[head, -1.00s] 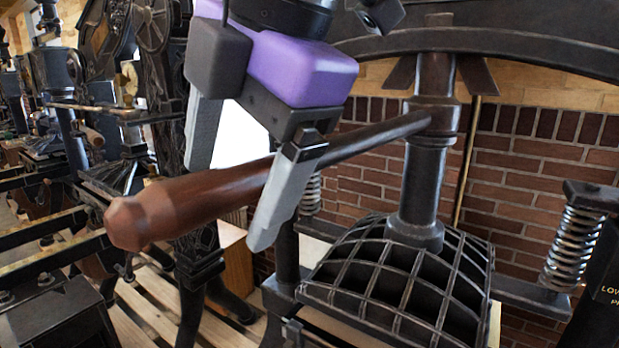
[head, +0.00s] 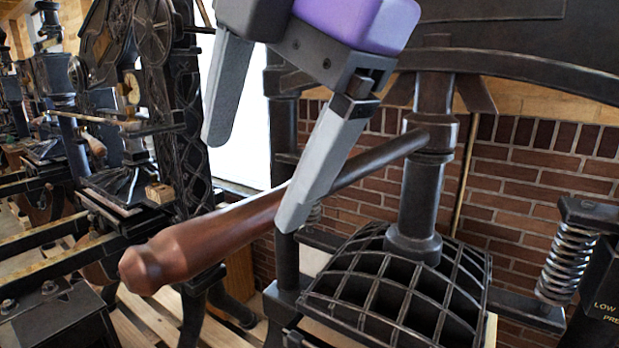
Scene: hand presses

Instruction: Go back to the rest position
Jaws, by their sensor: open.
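My gripper (head: 252,180) is at the upper middle of the head view, with its two pale grey fingers spread wide apart and nothing held between them. The near finger's tip overlaps the press handle's brown wooden grip (head: 205,240) in the picture; whether it touches the wood I cannot tell. The other finger is up and to the left, above the grip. The handle's dark metal bar (head: 385,155) runs up right from the grip to the press's vertical spindle (head: 420,190).
The ribbed black platen (head: 400,300) of the press is below the spindle. A coil spring (head: 572,245) stands at the right, before a brick wall (head: 540,160). Other dark presses (head: 130,130) crowd the left. A slatted wooden floor (head: 150,315) shows at lower left.

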